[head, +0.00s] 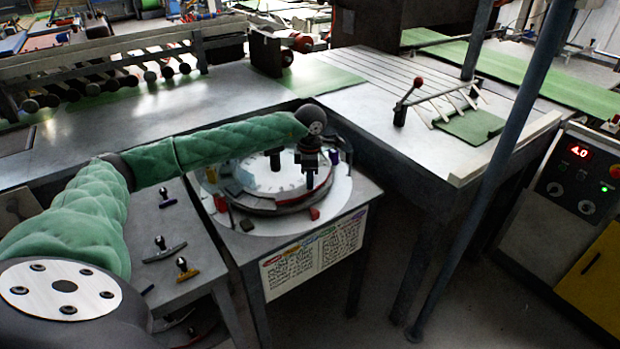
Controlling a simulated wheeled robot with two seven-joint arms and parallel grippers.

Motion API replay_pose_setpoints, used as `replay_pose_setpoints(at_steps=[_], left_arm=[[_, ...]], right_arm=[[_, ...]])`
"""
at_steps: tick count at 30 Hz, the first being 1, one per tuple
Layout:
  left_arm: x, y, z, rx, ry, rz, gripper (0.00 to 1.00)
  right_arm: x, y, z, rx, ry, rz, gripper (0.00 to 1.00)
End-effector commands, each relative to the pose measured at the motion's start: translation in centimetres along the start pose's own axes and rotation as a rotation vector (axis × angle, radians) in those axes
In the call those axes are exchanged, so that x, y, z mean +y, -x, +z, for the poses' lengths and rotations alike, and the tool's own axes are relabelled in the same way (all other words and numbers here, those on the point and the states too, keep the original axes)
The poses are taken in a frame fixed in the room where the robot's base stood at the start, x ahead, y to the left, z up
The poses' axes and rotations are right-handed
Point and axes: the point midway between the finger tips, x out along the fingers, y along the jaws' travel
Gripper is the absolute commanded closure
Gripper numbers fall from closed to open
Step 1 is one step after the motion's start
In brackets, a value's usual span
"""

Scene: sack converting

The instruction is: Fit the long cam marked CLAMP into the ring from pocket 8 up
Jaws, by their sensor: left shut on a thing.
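The ring (240,199) lies on a round pale plate on the small table in the middle of the head view. My left gripper (309,176) points down over the ring's right side. It is shut on a dark, upright piece, which looks like a cam's handle; the fingers hide most of it. I cannot read a CLAMP mark or any pocket number. I cannot tell if the held cam touches the ring. My right gripper is out of view.
A blue post (495,150) stands at the right. A lettered sign (313,250) hangs in front.

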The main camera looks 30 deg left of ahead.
Motion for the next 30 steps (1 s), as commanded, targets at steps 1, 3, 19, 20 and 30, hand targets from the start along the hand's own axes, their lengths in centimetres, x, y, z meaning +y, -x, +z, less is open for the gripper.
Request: replay_pose_setpoints(at_steps=[1, 3, 19, 20, 30], left_arm=[[0.01, -0.05, 0.0, 0.0, 0.0, 0.0, 1.0], [0.01, -0.15, 0.0, 0.0, 0.0, 0.0, 1.0], [0.01, -1.01, 0.01, 0.0, 0.0, 0.0, 1.0], [0.01, -0.89, 0.01, 0.0, 0.0, 0.0, 0.72], [-0.01, -0.95, -0.01, 0.0, 0.0, 0.0, 0.52]], right_arm=[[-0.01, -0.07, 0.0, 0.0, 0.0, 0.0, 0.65], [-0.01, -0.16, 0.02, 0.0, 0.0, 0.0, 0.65], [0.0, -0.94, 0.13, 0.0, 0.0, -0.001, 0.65], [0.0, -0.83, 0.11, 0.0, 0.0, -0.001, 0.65], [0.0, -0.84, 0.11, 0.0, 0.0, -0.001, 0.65]])
